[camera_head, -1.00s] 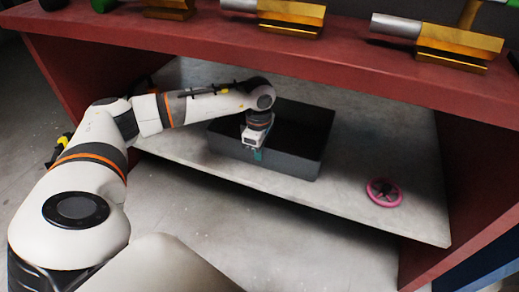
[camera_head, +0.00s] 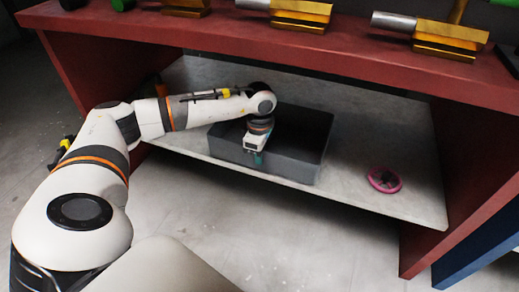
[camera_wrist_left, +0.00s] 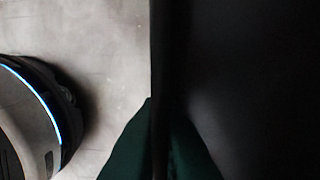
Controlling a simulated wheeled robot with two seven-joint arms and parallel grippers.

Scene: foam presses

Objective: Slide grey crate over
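The grey crate (camera_head: 280,167) is an open, dark box on the pale lower shelf (camera_head: 345,190), near the shelf's front edge. My left gripper (camera_head: 258,158) reaches down at the crate's front wall, with a teal fingertip showing outside it. In the left wrist view, the green fingertips (camera_wrist_left: 160,140) lie close on both sides of the thin dark crate wall (camera_wrist_left: 168,60), so the gripper looks shut on it. The crate's dark inside fills the right of that view. My right gripper is out of view.
A pink ring-shaped wheel (camera_head: 384,180) lies on the shelf to the right of the crate. A red upper bench (camera_head: 300,50) overhangs the shelf, with gold and silver fittings on top. Red side panels (camera_head: 460,185) bound the shelf. Floor in front is clear.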

